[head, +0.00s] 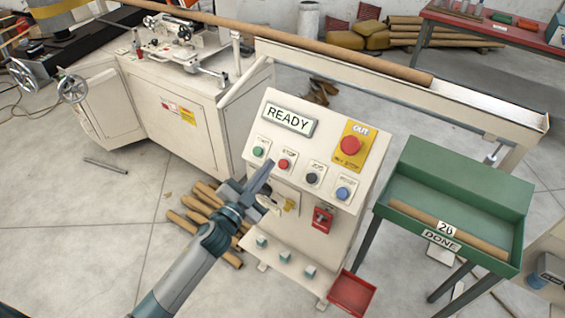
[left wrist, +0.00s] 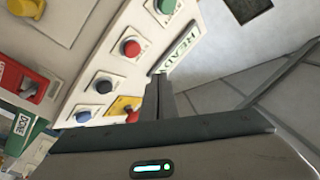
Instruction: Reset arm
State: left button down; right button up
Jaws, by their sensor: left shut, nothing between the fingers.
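My left gripper (head: 266,170) is shut and empty. It is in front of the control panel (head: 340,110), below the green button (head: 258,151) and left of the red button (head: 284,163). In the left wrist view its closed fingers (left wrist: 160,90) point toward the panel, near the READY display (left wrist: 180,68). I cannot tell whether the fingertips touch the panel. The READY display (head: 290,118) is lit with dark text. A black button (head: 312,178), a blue button (head: 343,192) and a large red button on a yellow plate (head: 350,145) are also on the panel. My right gripper is not in view.
A cream winding machine (head: 175,90) stands behind on the left. A long trough (head: 470,110) with a brown tube (head: 330,50) runs to the right. A green tray (head: 440,185) labelled DONE holds one tube. Loose tubes (head: 195,225) lie on the floor. A red tray (head: 352,292) sits low.

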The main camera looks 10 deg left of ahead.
pick_arm(q)
jog(key=shift+f, duration=0.1)
dwell(0.6)
jog(key=s+a+f+n+g+y+b, duration=0.1)
jog(key=s+a+f+n+g, duration=0.3)
jog(key=f, duration=1)
jog(key=s+f+m+g+y+b, duration=0.15)
jog(key=s+f, duration=0.45)
jog(key=f, duration=0.8)
jog(key=s+a+f+n+g+y+b, duration=0.1)
jog(key=s+a+f+n+g+y, duration=0.3)
jog(key=f, duration=1)
jog(key=s+d+f+g+h+b, duration=0.1)
jog(key=s+f+g+h+b, duration=0.15)
jog(key=s+f, duration=1.65)
jog(key=s+f+n+g, duration=0.1)
jog(key=s+f+g, duration=0.1)
jog(key=s, duration=1)
jog(key=s+d+f+n+g+y+b, duration=0.1)
jog(key=s+f+g, duration=0.2)
jog(key=s, duration=0.9)
jog(key=shift+s+f, duration=0.2)
jog(key=shift+f, duration=0.65)
jog(key=shift+s, duration=0.1)
